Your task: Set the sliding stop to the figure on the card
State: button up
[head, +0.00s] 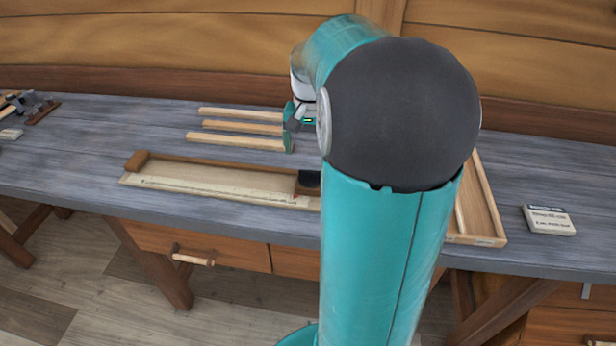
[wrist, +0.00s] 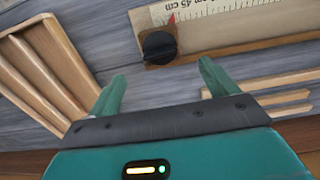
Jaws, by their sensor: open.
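The sliding stop is a brown block with a black knob (wrist: 158,46), on a pale wooden ruled board (head: 215,185). In the head view the stop (head: 307,187) sits towards the board's right, partly behind my arm. Its red pointer (wrist: 171,19) is near the 45 cm label in the wrist view; the exact reading is unclear. The card (head: 549,220) lies at the right of the bench, its print too small to read. My gripper (wrist: 162,74) is open and empty; in the wrist view the knob lies beyond and between its fingertips, apart from them. My arm hides part of it in the head view.
Several wooden strips (head: 240,127) lie behind the board. A slatted wooden tray (head: 487,205) stands right of my arm; it also shows in the wrist view (wrist: 42,75). Tools (head: 35,103) lie at the far left. The bench between tray and card is clear.

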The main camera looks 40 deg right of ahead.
aim_at(310, 171)
notch_tip(310, 171, down, 10)
jog(key=shift+f, duration=0.15)
jog(key=shift+c, duration=0.3)
jog(key=c, duration=1.3)
jog(key=shift+w+a, duration=0.6)
jog(key=shift+w, duration=0.25)
jog(key=shift+w+a, duration=0.6)
jog(key=shift+w, duration=0.2)
jog(key=shift+c, duration=0.2)
jog(key=o, duration=1.4)
